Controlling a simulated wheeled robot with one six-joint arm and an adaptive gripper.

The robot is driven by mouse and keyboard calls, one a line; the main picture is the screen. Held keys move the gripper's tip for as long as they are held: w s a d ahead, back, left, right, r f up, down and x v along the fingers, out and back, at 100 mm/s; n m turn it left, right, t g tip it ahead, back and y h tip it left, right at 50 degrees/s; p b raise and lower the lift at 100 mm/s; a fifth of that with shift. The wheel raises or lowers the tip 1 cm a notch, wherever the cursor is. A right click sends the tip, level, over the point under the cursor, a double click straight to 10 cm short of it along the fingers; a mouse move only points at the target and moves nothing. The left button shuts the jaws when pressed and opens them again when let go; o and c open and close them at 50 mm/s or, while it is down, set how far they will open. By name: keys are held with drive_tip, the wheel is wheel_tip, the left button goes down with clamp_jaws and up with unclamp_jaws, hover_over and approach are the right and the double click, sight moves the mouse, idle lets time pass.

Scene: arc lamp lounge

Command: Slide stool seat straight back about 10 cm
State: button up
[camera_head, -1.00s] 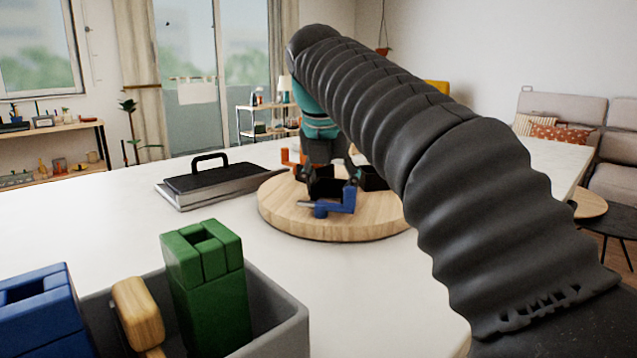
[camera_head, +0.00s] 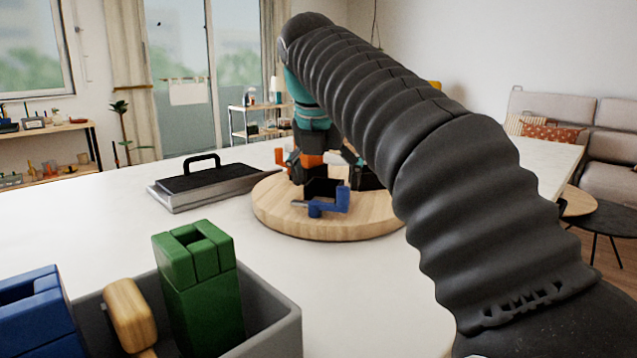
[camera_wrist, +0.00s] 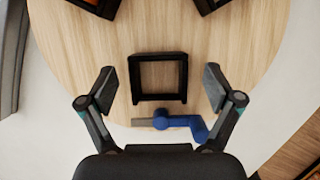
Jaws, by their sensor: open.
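The round pale wooden stool seat (camera_head: 370,222) lies flat on the white table. It also shows in the wrist view (camera_wrist: 60,65). A black square frame (camera_wrist: 160,54) stands on it, with a blue clamp (camera_head: 330,203) at its near side. The blue clamp shows below the frame in the wrist view (camera_wrist: 175,123). My gripper (camera_wrist: 160,78) is open and empty, its fingers on either side of the black frame, with gaps to it.
A grey bin (camera_head: 278,318) at the front left holds a green block piece (camera_head: 200,285), a blue block piece (camera_head: 35,315) and a wooden-handled tool (camera_head: 130,315). A black-topped metal slab with a handle (camera_head: 205,185) lies left of the seat. Clear table lies in front.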

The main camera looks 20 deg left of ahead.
drive_tip(key=shift+v, duration=2.9)
drive_tip(key=shift+r, duration=0.1)
